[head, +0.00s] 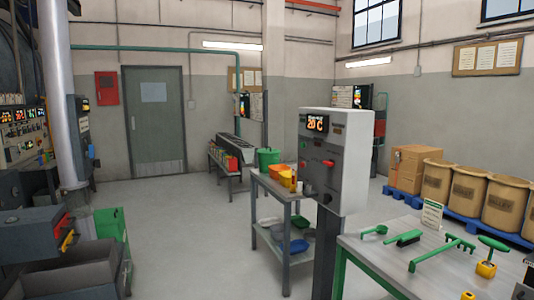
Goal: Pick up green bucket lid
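A green bucket (268,158) stands in the middle distance, behind the grey shelf cart. Its top is small in the view, and I cannot tell whether a lid sits on it. No separate green lid can be made out. Neither of my grippers can be made out in the head view. A dark shape (526,278) at the right edge is cut off, and I cannot tell what it is.
A grey control post (334,160) stands in front of the shelf cart (277,190). A table (385,262) with green tools is at right. Barrels (467,190) stand behind it. A green bin (112,232) is at left. The floor (185,225) between is clear.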

